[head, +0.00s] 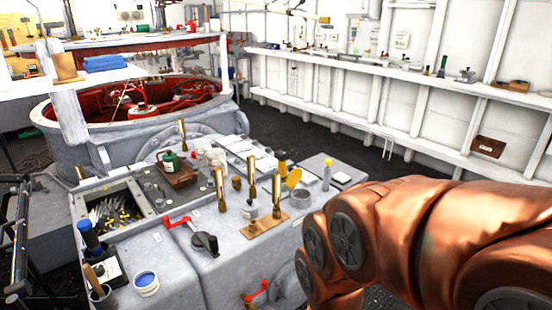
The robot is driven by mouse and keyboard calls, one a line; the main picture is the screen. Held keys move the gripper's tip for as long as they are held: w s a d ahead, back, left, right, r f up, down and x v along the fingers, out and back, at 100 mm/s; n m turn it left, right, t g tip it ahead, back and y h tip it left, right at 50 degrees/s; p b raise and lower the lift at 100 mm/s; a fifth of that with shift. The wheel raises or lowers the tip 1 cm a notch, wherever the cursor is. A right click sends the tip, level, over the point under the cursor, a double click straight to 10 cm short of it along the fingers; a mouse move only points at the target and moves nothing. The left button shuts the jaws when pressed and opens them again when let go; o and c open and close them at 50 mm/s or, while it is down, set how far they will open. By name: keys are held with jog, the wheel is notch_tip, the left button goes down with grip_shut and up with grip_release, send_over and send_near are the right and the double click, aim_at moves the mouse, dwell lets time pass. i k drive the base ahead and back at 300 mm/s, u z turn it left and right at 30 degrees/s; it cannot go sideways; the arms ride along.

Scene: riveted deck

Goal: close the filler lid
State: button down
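A yellow round flap (293,178) stands upright on the grey machine top, right of the brass uprights. It looks like the filler lid, raised, but I cannot be sure. A small grey round neck or cup (301,198) is just in front of it; whether they are joined is too small to tell. My copper-coloured arm fills the lower right, and my gripper is out of the picture.
The grey machine top (228,265) carries several brass uprights (276,195), a black fitting with a red handle (205,242), a green can on a wooden block (180,172) and a blue-topped tub (146,283). A white wall shelf runs along the back right. Dark floor (330,137) lies clear between.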

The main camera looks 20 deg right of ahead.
aim_at(292, 178)
jog(key=i, duration=1.4)
